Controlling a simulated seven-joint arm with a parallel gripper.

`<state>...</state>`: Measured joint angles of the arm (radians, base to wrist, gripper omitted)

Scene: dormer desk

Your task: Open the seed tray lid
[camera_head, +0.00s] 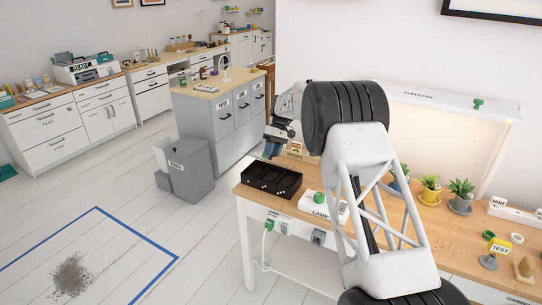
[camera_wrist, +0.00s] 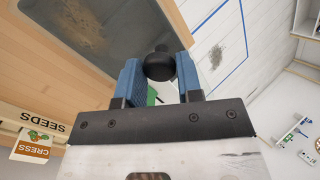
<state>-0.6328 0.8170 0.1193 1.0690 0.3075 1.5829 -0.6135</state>
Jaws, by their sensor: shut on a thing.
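The black seed tray (camera_head: 271,180) sits on the near left corner of the wooden desk in the head view, with dark compartments showing. A smoky, see-through panel, which looks like its lid (camera_wrist: 110,35), fills the upper left of the wrist view. Its angle and its join to the tray are not clear. My gripper (camera_wrist: 160,80) is shut on a round black knob (camera_wrist: 159,64), one blue finger on each side. In the head view my gripper (camera_head: 271,150) is above the tray's far side, partly hidden by my arm.
A LAMP box (camera_head: 318,208) with a green button stands right of the tray. Potted plants (camera_head: 430,190) stand farther right. A seeds rack (camera_wrist: 38,125) with a cress packet (camera_wrist: 33,146) shows in the wrist view. A grey bin (camera_head: 188,165) stands on the floor beyond the desk.

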